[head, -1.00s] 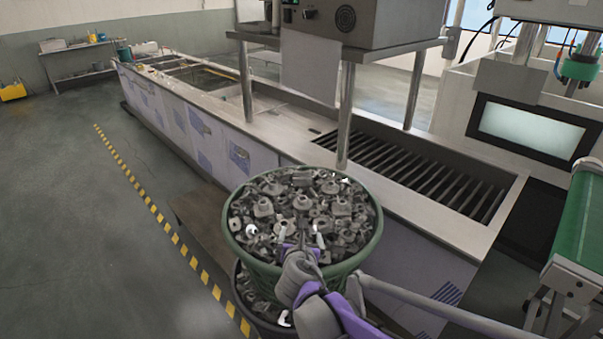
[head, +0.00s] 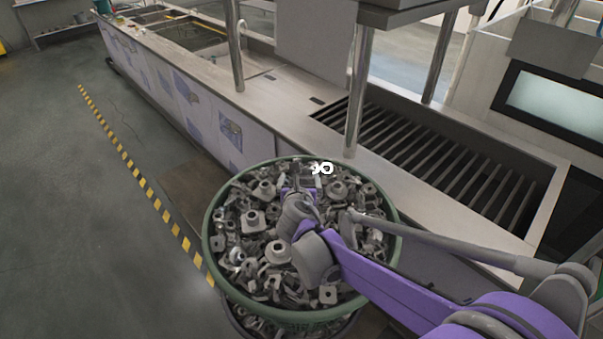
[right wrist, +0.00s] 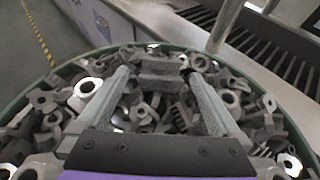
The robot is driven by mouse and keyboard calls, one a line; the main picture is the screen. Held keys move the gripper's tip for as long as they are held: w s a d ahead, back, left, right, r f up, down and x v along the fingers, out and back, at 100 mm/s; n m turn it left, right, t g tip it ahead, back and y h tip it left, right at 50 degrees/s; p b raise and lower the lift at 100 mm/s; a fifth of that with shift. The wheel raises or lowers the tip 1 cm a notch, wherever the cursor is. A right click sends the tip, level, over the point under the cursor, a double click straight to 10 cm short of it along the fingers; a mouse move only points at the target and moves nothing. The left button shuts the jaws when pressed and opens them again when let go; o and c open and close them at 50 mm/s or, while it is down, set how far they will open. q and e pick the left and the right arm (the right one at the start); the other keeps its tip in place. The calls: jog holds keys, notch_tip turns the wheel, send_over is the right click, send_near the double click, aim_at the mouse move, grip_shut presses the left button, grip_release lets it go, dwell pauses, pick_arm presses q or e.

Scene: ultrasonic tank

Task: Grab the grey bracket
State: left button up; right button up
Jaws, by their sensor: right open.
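Many grey metal brackets (head: 277,252) lie jumbled in a round green basket (head: 213,272). Which one is meant cannot be told. My right gripper (head: 303,182) is over the far half of the heap, its fingers pointing away from me. In the right wrist view, its two fingers (right wrist: 158,76) are spread apart, low over the parts. A blocky grey bracket (right wrist: 160,66) shows between and just beyond the fingertips; whether they touch it cannot be told. My left gripper is not in view.
A second container stands under the green basket, mostly hidden. A long steel tank bench (head: 262,100) with a slatted bay (head: 440,160) runs behind the basket, and a metal post (head: 358,95) rises close to the rim. Open floor (head: 70,240) lies to the left.

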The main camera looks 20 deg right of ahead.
jog(key=x, duration=0.8)
jog(key=shift+w+d+f, duration=0.25)
jog(key=shift+f, duration=0.1)
jog(key=shift+s, duration=0.1)
jog(key=shift+c, duration=0.2)
jog(key=c, duration=1.2)
jog(key=shift+r, duration=0.1)
jog(key=shift+c, duration=0.2)
